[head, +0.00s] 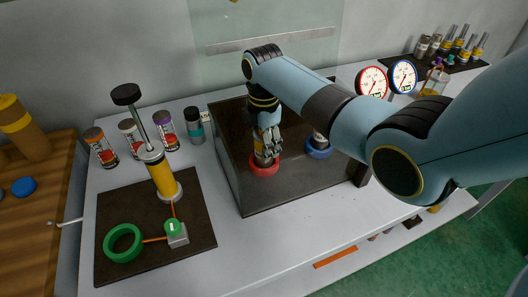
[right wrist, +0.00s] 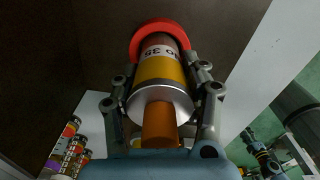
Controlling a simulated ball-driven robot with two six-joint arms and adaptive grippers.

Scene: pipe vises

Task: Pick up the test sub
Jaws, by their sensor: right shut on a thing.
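The test sub (right wrist: 160,78) is a cylinder with a silver end, a yellow band and a white label whose readable part says 35. An orange-brown stem (right wrist: 158,125) stands out of its near end. Its far end sits at the red ring (right wrist: 160,30) on the dark block. In the head view the sub (head: 262,160) stands at the red ring (head: 264,165), partly hidden by my right gripper (head: 266,148). My right gripper is shut on the sub, with one finger on each side in the right wrist view (right wrist: 166,90). My left gripper is not in view.
A blue ring (head: 319,149) with another cylinder is right of the red one on the dark block (head: 290,190). A hand pump (head: 161,175) and green ring (head: 122,243) are on a black mat (head: 115,205). Cans (head: 101,148) and two gauges (head: 371,82) stand behind.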

